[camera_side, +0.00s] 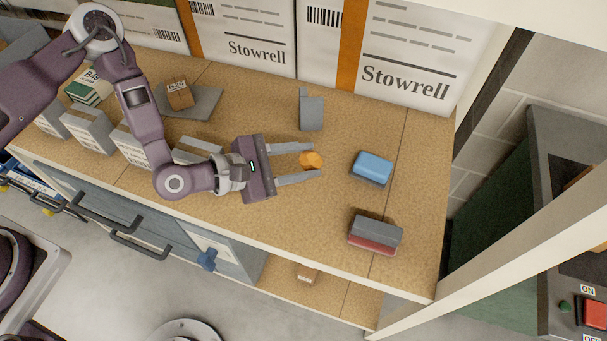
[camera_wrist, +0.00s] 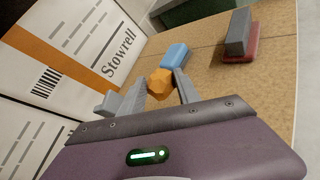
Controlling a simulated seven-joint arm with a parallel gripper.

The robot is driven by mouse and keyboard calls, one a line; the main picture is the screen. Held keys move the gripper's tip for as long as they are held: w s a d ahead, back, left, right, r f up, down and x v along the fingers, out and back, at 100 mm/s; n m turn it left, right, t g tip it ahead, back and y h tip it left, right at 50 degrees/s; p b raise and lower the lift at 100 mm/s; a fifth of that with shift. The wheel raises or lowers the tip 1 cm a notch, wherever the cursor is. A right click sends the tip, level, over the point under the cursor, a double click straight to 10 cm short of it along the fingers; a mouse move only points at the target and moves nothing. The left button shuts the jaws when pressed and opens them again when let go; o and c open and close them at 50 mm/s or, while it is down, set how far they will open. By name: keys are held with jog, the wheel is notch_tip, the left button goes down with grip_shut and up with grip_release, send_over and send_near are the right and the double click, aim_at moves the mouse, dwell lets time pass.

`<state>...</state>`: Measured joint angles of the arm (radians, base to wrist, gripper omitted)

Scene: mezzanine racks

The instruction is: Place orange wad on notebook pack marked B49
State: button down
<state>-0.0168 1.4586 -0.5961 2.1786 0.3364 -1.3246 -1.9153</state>
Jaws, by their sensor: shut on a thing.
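The orange wad (camera_side: 311,160) sits between the fingertips of my gripper (camera_side: 316,161). In the wrist view the wad (camera_wrist: 159,84) is also between the two grey fingers (camera_wrist: 161,88), which are shut on it. Whether it touches the worktop I cannot tell. A green and white pack (camera_side: 88,88) stands at the back left of the worktop, far from my gripper. Its top label starts with B4; the rest is hard to read. My arm passes close by it in the side view. The pack is out of the wrist view.
A blue block (camera_side: 372,168) and a grey block on a red one (camera_side: 375,234) lie to the right. A grey bracket (camera_side: 311,110) stands behind the wad. A small brown box (camera_side: 179,95) rests on a grey sheet. Large Stowrell cartons (camera_side: 420,50) line the back.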

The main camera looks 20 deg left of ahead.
notch_tip(320, 180, up, 2)
jog(key=shift+r, duration=0.25)
jog(key=w+a+n+t+y, duration=0.1)
jog(key=w+a+n+y, duration=0.2)
jog(key=w+a, duration=0.55)
jog(key=w+a+n+t+y, duration=0.2)
jog(key=w+a+y, duration=0.1)
jog(key=a, duration=1)
jog(key=w+a+n+t+y, duration=0.1)
jog(key=w+a+n+y, duration=0.2)
jog(key=w+a, duration=0.55)
notch_tip(320, 180, up, 5)
jog(key=n+g+y, duration=0.2)
jog(key=n+y, duration=0.5)
jog(key=y, duration=0.1)
send_over(95, 84)
jog(key=w+d, duration=0.1)
jog(key=w, duration=0.3)
jog(key=f, duration=1)
jog(key=shift+s, duration=0.25)
jog(key=c, duration=0.9)
grip_release()
jog(key=shift+o, duration=0.2)
